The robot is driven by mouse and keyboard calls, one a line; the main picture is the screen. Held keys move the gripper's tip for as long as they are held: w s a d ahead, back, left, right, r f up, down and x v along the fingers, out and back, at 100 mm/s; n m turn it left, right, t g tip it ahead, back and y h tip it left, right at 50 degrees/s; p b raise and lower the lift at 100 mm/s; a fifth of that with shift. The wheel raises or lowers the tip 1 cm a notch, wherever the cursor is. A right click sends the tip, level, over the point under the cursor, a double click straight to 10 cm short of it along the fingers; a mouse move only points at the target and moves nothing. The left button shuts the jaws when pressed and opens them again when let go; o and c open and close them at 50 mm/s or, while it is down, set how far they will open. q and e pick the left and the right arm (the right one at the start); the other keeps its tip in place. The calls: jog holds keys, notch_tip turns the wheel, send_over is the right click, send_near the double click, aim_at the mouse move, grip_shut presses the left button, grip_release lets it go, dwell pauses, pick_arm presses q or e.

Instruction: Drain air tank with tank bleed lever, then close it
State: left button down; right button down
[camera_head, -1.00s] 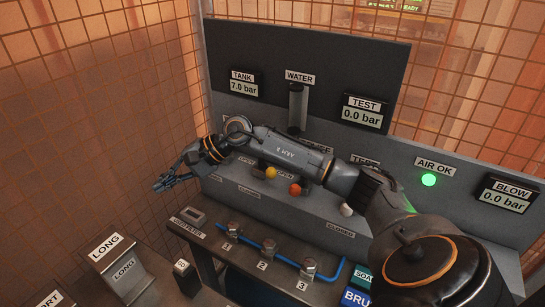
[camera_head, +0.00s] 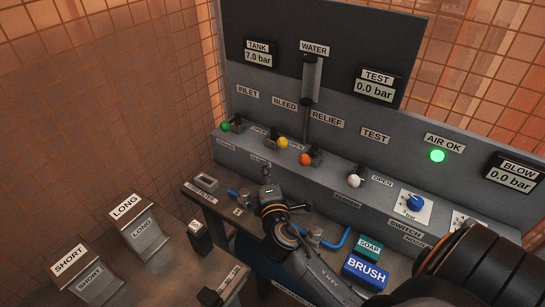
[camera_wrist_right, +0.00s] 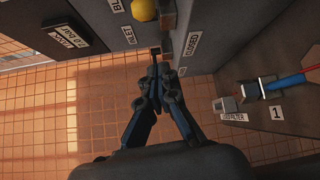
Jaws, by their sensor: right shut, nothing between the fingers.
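The bleed lever with its yellow knob (camera_head: 283,142) is on the sloped panel under the BLEED label, between the green and orange knobs. A yellow knob also shows at the top of the right wrist view (camera_wrist_right: 145,10). The TANK display (camera_head: 258,58) reads 7.0 bar. My right gripper (camera_head: 266,171) is in front of the panel, lower and left of the yellow knob in the head view, apart from it. In the wrist view its fingers (camera_wrist_right: 159,62) are together with nothing between them. My left gripper is not in view.
The green inlet knob (camera_head: 226,126), orange relief knob (camera_head: 305,159) and white test knob (camera_head: 354,181) are on the same panel. A bench with fittings, a SOAP box (camera_head: 369,247) and a BRUSH box (camera_head: 366,271) lies below. LONG and SHORT bins (camera_head: 140,235) stand at left.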

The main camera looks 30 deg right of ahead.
aim_at(278, 138)
jog(key=w+d+p, duration=0.1)
jog(key=w+d, duration=0.2)
jog(key=w+d+p, duration=0.2)
jog(key=w+d, duration=0.1)
jog(key=shift+d+r, duration=0.2)
jog(key=shift+d, duration=0.05)
jog(key=shift+s+d+p, duration=0.1)
jog(key=shift+s+p, duration=0.05)
jog(key=shift+p, duration=0.15)
jog(key=shift+f, duration=0.1)
